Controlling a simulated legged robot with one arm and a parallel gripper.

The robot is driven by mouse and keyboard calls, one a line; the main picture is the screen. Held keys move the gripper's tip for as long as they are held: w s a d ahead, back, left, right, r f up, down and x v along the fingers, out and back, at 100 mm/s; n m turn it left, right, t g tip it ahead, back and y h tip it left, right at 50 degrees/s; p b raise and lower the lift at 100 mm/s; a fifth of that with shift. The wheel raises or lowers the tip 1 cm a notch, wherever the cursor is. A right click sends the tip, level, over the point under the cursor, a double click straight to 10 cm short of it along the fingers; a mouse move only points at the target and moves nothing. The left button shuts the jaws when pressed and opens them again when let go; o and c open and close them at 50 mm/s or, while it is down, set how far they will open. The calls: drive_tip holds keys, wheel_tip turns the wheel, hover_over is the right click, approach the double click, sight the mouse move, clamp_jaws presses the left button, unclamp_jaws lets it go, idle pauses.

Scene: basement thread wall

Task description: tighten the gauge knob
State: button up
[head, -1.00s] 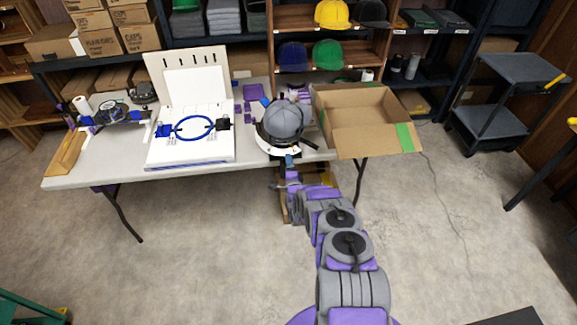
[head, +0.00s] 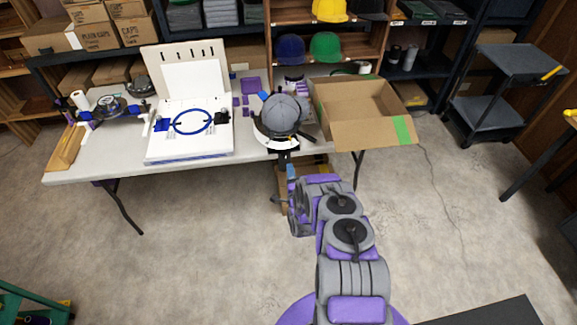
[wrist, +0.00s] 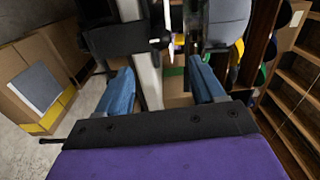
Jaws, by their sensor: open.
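A grey cap (head: 285,112) sits on a holder with a white curved band (head: 276,140) at the table's front edge. A dark bracket (head: 283,158) hangs below it. I cannot clearly make out the gauge knob; it may be among the dark parts at the top of the wrist view. My gripper (wrist: 163,86) is open, with blue fingers apart on either side of a pale upright post (wrist: 148,75). A black block (wrist: 125,40) crosses that post just beyond the fingers. In the head view my gripper is mostly hidden by my arm, just below the holder.
The table (head: 90,165) also bears a white board with a blue hoop (head: 193,121), and an open cardboard box (head: 375,130) right of the cap. Shelves stand behind. A cart (head: 500,90) is at the far right. The floor in front of the table is mostly clear.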

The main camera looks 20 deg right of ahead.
drive_tip(key=p+v, duration=0.1)
drive_tip(key=v, duration=0.6)
drive_tip(key=shift+s, duration=0.35)
drive_tip(key=w+a+r+n+g+y, duration=0.1)
drive_tip(key=w+r+n+g, duration=0.25)
drive_tip(key=r, duration=0.55)
drive_tip(key=w+r+n+g+y, duration=0.1)
drive_tip(key=w+r+n+g, duration=0.3)
drive_tip(key=r, duration=0.6)
drive_tip(key=s+a+r+n+g+y, duration=0.1)
drive_tip(key=s+a+r+n+g, duration=0.15)
drive_tip(key=s+r, duration=0.4)
drive_tip(key=s+a+r+n+g, duration=0.2)
drive_tip(key=s+a+r+n, duration=0.15)
drive_tip(key=s+r, duration=0.3)
drive_tip(key=s+a+r+n+g, duration=0.2)
drive_tip(key=s+a+r, duration=0.1)
drive_tip(key=s, duration=0.9)
drive_tip(key=s+a+r+n+g+y, duration=0.1)
drive_tip(key=s+r, duration=0.5)
drive_tip(key=s, duration=0.7)
drive_tip(key=s+a+r+n+g+y, duration=0.1)
drive_tip(key=s+a+r+n+g, duration=0.3)
drive_tip(key=s, duration=0.9)
drive_tip(key=a, duration=0.3)
drive_tip(key=shift+s+a+r, duration=0.2)
drive_tip(key=shift+s+r, duration=0.05)
drive_tip(key=shift+r, duration=0.15)
